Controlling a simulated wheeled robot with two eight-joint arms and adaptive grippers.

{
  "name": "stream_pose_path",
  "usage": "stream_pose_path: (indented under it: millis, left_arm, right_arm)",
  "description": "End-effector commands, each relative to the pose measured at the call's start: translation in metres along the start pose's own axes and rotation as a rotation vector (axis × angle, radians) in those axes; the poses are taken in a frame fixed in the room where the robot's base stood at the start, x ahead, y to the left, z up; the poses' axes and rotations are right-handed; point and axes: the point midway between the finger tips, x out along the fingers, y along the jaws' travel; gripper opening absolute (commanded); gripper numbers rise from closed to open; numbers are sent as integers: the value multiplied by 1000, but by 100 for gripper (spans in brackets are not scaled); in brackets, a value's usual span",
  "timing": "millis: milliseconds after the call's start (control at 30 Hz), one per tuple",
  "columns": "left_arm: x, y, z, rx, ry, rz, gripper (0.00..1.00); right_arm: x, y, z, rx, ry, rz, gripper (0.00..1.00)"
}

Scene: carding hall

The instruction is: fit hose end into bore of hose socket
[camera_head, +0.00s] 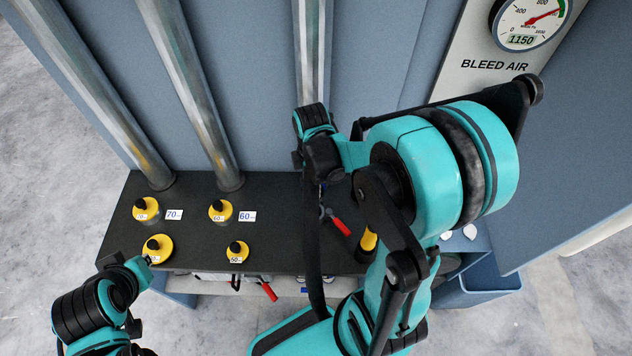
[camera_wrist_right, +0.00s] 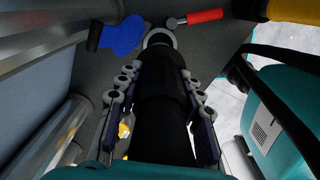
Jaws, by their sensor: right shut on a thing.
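My right gripper (camera_wrist_right: 158,74) is shut on a black hose (camera_wrist_right: 163,118), with jointed fingers on both sides of it. The hose end points away from the wrist camera, towards the dark surface. A pale grey ring (camera_wrist_right: 160,36) shows at its far tip. I cannot tell whether this ring is the socket's rim or part of the hose end, or whether the two touch. In the head view the hose (camera_head: 312,250) hangs as a black strip below my right wrist, whose arm hides the bore. My left gripper (camera_head: 138,270) is at the lower left, its fingers unclear.
Several yellow black-topped knobs (camera_head: 220,210) stand on the dark bench (camera_head: 190,213), some beside number labels. Metal pipes (camera_head: 190,95) rise behind. A red-handled tool (camera_head: 341,227) and a blue-and-black item (camera_wrist_right: 122,36) lie near the hose end. A blue bin (camera_head: 490,287) is at right.

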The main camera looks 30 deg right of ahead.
Motion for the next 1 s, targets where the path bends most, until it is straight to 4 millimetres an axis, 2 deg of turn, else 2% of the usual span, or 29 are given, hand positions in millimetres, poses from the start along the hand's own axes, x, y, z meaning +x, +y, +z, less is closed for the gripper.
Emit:
stream_pose_path:
  millis: [333,800,1000]
  left_arm:
    - [6,0,4,0,0,0,0]
    - [39,0,28,0,0,0,0]
    - [45,0,32,0,0,0,0]
  right_arm:
    - [6,0,0,1,0,0,0]
    - [50,0,0,1,0,0,0]
    - [58,0,0,1,0,0,0]
